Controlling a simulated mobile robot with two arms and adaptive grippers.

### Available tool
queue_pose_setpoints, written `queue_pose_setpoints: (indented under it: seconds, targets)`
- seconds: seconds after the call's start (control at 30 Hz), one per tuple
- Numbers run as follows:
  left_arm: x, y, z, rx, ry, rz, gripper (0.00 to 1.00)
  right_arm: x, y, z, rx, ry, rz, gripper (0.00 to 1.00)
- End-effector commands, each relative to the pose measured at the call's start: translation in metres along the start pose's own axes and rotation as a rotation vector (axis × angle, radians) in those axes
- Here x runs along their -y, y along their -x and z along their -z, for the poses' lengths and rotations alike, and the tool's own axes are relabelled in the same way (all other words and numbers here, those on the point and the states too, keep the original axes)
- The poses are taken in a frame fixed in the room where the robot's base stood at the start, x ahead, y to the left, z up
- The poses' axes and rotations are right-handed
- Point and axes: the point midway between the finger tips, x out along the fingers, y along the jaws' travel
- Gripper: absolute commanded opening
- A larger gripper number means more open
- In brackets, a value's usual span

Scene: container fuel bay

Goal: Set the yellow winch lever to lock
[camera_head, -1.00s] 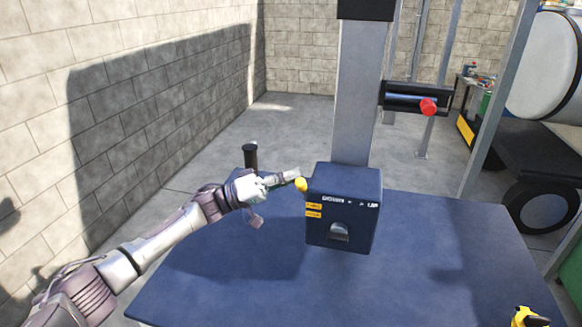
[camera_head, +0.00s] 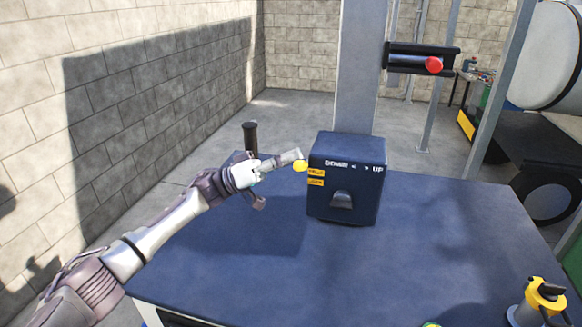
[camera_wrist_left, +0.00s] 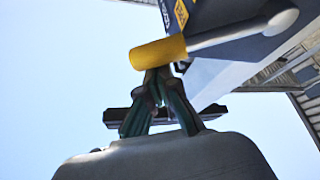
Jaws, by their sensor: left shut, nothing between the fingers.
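The dark blue winch box (camera_head: 345,195) stands on the blue bench, with small yellow labels and white lettering on its front. The lever's yellow grip (camera_head: 300,166) shows at the box's upper left. My left gripper (camera_head: 284,160) is shut and empty beside the grip. In the wrist view its fingertips (camera_wrist_left: 158,76) are right at the grip's underside; I cannot tell whether they touch. My right gripper is out of view.
A dark upright handle (camera_head: 250,138) stands behind my left gripper. A grey post (camera_head: 360,70) rises behind the box. A black bar with a red knob (camera_head: 433,65) is at the right. A yellow and black object (camera_head: 543,300) stands at the bench's front right. The bench's middle is clear.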

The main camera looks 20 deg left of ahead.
Motion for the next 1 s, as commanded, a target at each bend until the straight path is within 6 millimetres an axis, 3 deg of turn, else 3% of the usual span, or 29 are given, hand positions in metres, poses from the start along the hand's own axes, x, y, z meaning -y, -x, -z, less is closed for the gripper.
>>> queue_pose_setpoints:
  seconds: [0.03, 0.1, 0.5, 0.7, 1.0]
  targets:
    - [0.005, 0.006, -0.013, 0.000, -0.038, -0.024, 0.00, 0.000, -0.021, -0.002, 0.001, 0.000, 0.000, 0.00]
    - [0.004, 0.010, -0.019, 0.000, -0.096, -0.055, 0.00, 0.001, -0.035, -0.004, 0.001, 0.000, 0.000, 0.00]
    - [0.006, 0.024, -0.045, -0.001, -0.369, -0.199, 0.00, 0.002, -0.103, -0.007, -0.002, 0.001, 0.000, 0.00]
    - [0.007, 0.027, -0.050, -0.001, -0.447, -0.242, 0.00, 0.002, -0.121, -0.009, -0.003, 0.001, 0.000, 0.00]
    - [0.008, 0.028, -0.053, 0.002, -0.489, -0.265, 0.00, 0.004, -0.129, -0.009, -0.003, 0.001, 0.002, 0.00]
